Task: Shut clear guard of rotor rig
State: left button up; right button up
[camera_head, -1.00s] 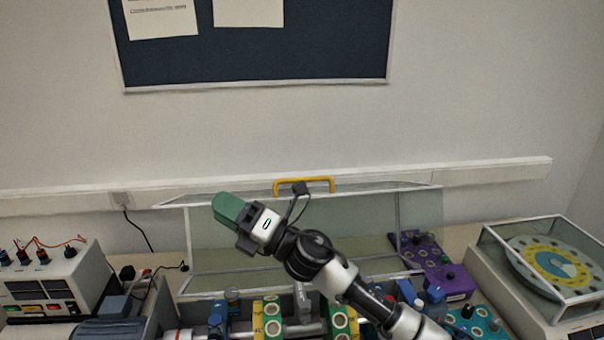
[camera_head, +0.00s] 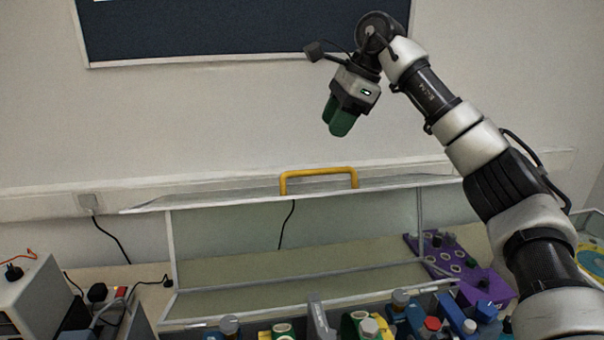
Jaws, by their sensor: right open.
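The clear guard (camera_head: 230,236) of the rotor rig stands raised behind the rig, with a thin pale frame and see-through panels. Its yellow handle (camera_head: 318,171) is on the top edge. The rotor rig (camera_head: 320,326) shows at the bottom, with green-yellow, white and blue parts, cut off by the picture's edge. My right gripper (camera_head: 336,130) has green fingers pointing down. It is above the yellow handle, apart from it, open and empty. My left gripper is not in view.
A purple plate (camera_head: 458,270) with knobs lies right of the guard. A grey instrument box (camera_head: 30,293) with cables is at the left. A dark board (camera_head: 240,28) hangs on the wall. The wall space around the gripper is clear.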

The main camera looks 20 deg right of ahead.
jog(key=shift+w+d+f, duration=0.2)
jog(key=shift+w+d, duration=0.05)
jog(key=p, duration=0.1)
send_over(317, 170)
jog(key=s+d, duration=0.1)
jog(key=d, duration=0.1)
jog(key=f, duration=0.4)
jog(key=shift+s+a+f, duration=0.2)
jog(key=shift+f, duration=0.15)
jog(key=f, duration=0.1)
jog(key=w+a+f+p, duration=0.1)
jog(key=shift+w+f, duration=0.2)
jog(key=shift+f, duration=0.1)
jog(key=shift+a+f, duration=0.25)
jog(key=shift+f, duration=0.45)
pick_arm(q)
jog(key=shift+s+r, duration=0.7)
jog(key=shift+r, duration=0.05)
pick_arm(e)
grip_shut()
